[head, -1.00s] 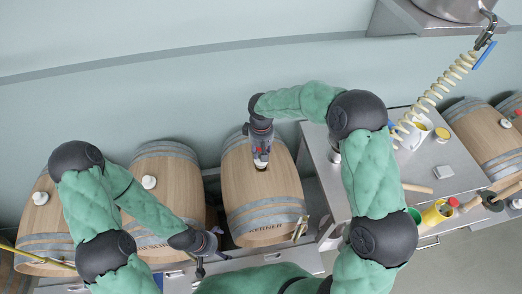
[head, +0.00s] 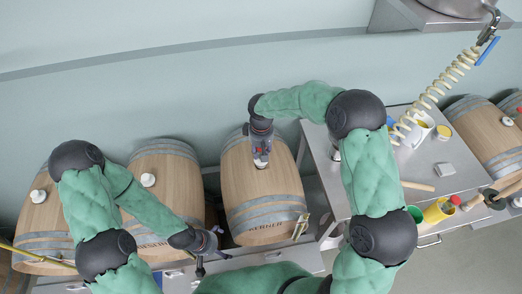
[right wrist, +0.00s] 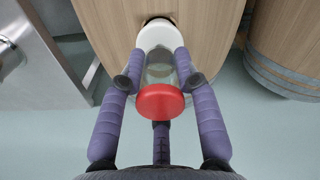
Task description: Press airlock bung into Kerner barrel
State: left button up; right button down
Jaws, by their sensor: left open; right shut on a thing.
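The Kerner barrel (head: 262,195) lies on its side in the middle of the head view, its lettering on the near end. My right gripper (head: 261,158) points down over its top. In the right wrist view, my right gripper (right wrist: 160,78) is shut on the airlock bung (right wrist: 158,38), which has a white stopper, clear body and red cap. The stopper is at the dark bung hole (right wrist: 157,18), whose far edge shows behind it. How deep it sits is hidden. My left gripper (head: 211,243) is open and empty, low and left of the Kerner barrel.
A steel table (head: 420,177) on the right holds tubs, a block and a mallet. A coiled hose (head: 440,88) hangs above it. Another barrel (right wrist: 295,50) is close by in the wrist view.

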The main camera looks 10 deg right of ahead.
jog(key=shift+f+b, duration=0.75)
jog(key=shift+f, duration=0.4)
jog(key=c, duration=0.8)
grip_release()
jog(key=shift+r, duration=0.15)
notch_tip(320, 180, up, 12)
jog(key=shift+f, duration=0.1)
